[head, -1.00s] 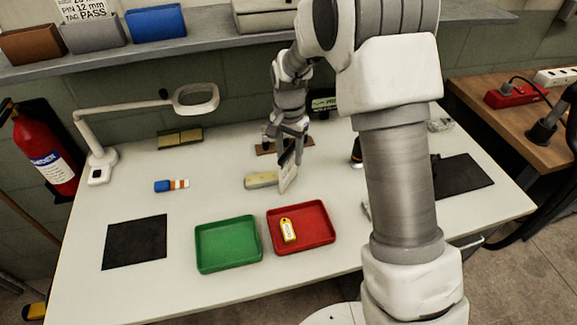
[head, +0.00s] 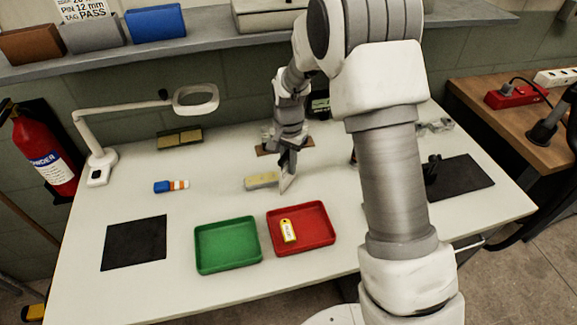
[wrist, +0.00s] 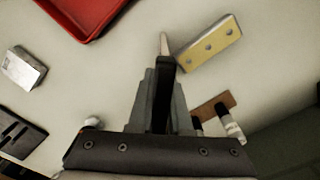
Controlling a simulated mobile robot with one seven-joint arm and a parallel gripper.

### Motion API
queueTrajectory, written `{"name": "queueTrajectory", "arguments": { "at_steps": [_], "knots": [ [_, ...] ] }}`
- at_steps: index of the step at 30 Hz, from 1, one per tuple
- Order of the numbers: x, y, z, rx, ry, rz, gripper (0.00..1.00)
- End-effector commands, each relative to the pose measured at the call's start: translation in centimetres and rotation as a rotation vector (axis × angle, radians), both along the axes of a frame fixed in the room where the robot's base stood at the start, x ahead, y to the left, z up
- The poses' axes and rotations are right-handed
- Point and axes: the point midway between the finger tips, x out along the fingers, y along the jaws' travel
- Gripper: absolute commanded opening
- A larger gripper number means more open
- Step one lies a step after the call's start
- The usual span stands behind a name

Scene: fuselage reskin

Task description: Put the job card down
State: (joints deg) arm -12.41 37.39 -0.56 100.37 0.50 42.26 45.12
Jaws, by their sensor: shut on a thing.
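The job card (head: 287,184) is a thin pale card held nearly upright, low over the white table. In the wrist view only its narrow edge (wrist: 163,43) shows beyond the fingers. My gripper (head: 287,165) is shut on it; the gripper also shows in the wrist view (wrist: 162,75). I cannot tell whether the card's lower edge touches the table.
A red tray (head: 327,237) with a yellow tag (head: 288,230) and an empty green tray (head: 203,262) lie in front. Black mats lie at left (head: 135,243) and right (head: 468,178). Table between mat and block is mostly clear.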

Motion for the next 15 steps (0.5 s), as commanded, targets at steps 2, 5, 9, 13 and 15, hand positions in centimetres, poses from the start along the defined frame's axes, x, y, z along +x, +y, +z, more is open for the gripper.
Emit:
{"name": "queueTrajectory", "arguments": {
  "at_steps": [2, 5, 9, 13, 15],
  "knots": [
    [0.0, 0.0, 0.0, 0.0, 0.0, 0.0, 0.0],
    [0.0, 0.0, 0.0, 0.0, 0.0, 0.0, 0.0],
    [0.0, 0.0, 0.2, 0.0, -0.001, 0.0, 0.0],
    [0.1, 0.0, 0.9, 0.001, -0.003, 0.0, 0.0],
    [0.1, 0.0, 1.7, 0.001, -0.003, 0.0, 0.0]
  ]
}}
